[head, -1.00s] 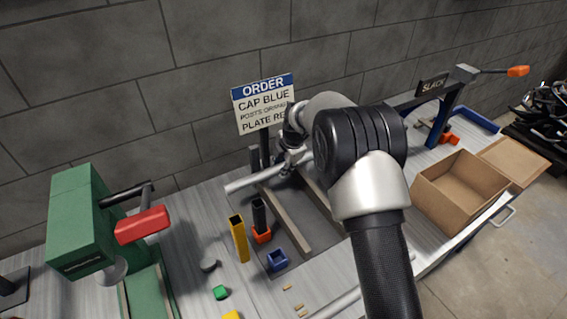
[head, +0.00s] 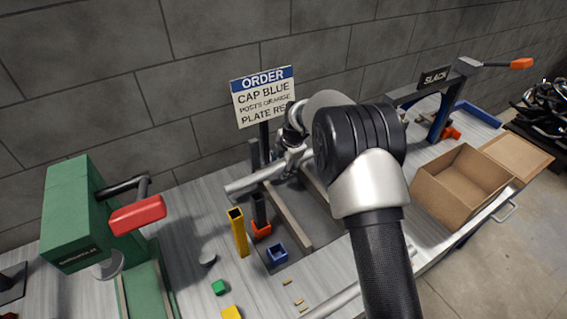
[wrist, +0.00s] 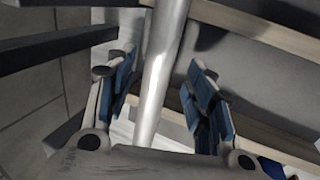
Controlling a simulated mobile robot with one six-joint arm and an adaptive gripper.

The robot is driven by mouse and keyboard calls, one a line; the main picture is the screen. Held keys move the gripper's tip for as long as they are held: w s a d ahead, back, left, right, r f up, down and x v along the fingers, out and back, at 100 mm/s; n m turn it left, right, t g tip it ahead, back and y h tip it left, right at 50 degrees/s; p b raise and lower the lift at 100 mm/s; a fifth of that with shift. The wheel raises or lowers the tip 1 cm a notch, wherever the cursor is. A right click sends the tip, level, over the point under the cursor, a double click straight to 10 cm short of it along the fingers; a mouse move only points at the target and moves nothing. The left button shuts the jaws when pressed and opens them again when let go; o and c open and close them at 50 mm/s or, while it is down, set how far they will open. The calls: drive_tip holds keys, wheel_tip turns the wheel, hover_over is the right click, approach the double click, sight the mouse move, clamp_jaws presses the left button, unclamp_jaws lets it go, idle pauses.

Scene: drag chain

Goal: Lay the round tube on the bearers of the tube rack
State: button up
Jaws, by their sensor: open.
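The round tube (head: 243,185) is a pale metal tube crossing the tube rack's bearers near their far end, its left end jutting past the left bearer (head: 288,217). Whether it fully rests on them I cannot tell. My gripper (head: 291,168) is at the tube, partly hidden behind my arm in the head view. In the wrist view my open gripper (wrist: 165,90) has its blue-padded fingers on either side of the tube (wrist: 160,75), with a gap on both sides. The wooden bearers (wrist: 265,140) show beyond the tube there.
A yellow post (head: 238,235), an orange-footed dark post (head: 260,220) and a blue cap (head: 277,254) stand left of and before the rack. The order sign (head: 263,98) rises behind. A green press (head: 80,215) is left; an open cardboard box (head: 460,187) is right.

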drive_tip(key=s+d+r+m, duration=0.25)
drive_tip(key=s+r, duration=0.25)
drive_tip(key=r, duration=0.5)
drive_tip(key=s+d+r+m, duration=0.2)
drive_tip(key=s+d+r, duration=0.2)
drive_tip(key=r, duration=0.5)
drive_tip(key=s+d+r+m, duration=0.3)
drive_tip(key=s, duration=0.3)
drive_tip(key=s+d+r+m, duration=0.3)
drive_tip(key=s+m, duration=0.1)
drive_tip(key=s, duration=0.1)
drive_tip(key=s+d+f+m+h, duration=0.1)
drive_tip(key=s+d+m, duration=0.2)
drive_tip(key=s, duration=0.9)
drive_tip(key=s+d+f+m+t+h, duration=0.1)
drive_tip(key=s+d+m, duration=0.2)
drive_tip(key=s+m, duration=0.7)
drive_tip(key=shift+s+d, duration=0.4)
drive_tip(key=shift+s, duration=0.45)
